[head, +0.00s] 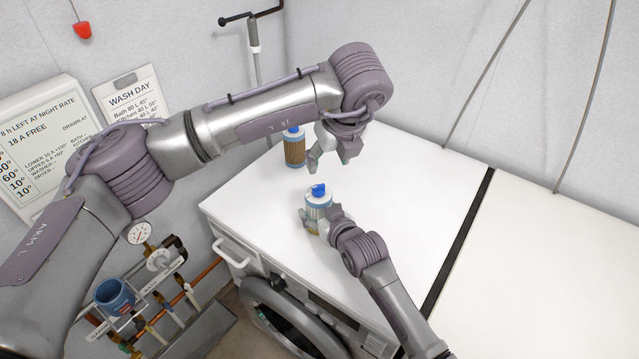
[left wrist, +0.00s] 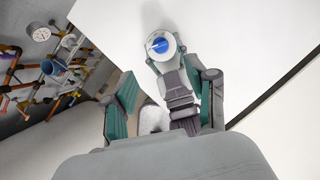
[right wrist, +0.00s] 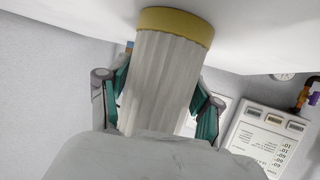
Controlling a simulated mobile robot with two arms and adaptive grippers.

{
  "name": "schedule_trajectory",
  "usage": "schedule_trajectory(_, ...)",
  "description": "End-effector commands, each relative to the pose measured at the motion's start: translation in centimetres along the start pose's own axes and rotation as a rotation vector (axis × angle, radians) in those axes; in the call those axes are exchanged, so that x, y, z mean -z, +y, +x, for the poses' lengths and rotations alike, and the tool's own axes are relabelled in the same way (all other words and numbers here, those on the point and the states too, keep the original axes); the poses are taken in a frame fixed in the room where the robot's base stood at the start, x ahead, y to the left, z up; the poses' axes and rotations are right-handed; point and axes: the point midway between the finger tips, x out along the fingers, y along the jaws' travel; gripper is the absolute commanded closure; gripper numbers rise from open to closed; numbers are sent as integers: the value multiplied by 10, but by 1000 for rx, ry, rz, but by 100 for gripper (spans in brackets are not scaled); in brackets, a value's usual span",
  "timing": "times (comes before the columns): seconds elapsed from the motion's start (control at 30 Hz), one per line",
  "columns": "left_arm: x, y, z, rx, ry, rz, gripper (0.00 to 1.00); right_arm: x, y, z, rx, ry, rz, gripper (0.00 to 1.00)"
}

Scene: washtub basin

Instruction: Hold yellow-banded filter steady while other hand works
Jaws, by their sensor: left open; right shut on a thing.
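The yellow-banded filter (head: 319,203) has a blue knob on its white top and stands upright at the front of the white machine top. My right gripper (head: 321,222) is shut around it from the front. In the right wrist view the filter's pale pleated body (right wrist: 160,80) is between the fingers, its yellow band (right wrist: 176,24) at the white surface. My left gripper (head: 330,166) is open and empty, above and behind the filter. The left wrist view shows the filter's blue knob (left wrist: 159,45) from above. The grip hides much of the lower filter in the head view.
A dark gap (head: 465,235) splits the white top. The top right of the filters is clear. Pipes with a blue cup (head: 115,296) are at lower left.

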Motion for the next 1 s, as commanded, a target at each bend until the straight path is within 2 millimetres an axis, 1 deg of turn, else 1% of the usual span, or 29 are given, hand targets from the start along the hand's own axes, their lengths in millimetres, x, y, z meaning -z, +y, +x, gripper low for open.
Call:
schedule_trajectory(0.07, 0, 0, 5, -4, -3, -15, 43, 0, 0, 0, 0, -1, 0, 88)
schedule_trajectory(0.17, 1, 1, 19, -5, -1, -17, 43, 0, 0, 0, 0, -1, 0, 88)
schedule_trajectory(0.4, 1, 1, 68, -6, 0, -15, 43, 0, 0, 0, 0, 0, 0, 88)
schedule_trajectory(0.6, 0, 1, 101, -4, -1, -14, 43, 0, 0, 0, 0, 0, 0, 88)
schedule_trajectory(0.7, 0, 0, 111, -4, -1, -14, 43, 0, 0, 0, 0, 0, 0, 88)
schedule_trajectory(0.8, 0, 0, 117, -2, -2, -14, 43, 0, 0, 0, 0, 0, 0, 88)
schedule_trajectory(1.0, 0, 0, 119, -2, -3, -14, 43, 0, 0, 0, 0, 0, 0, 88)
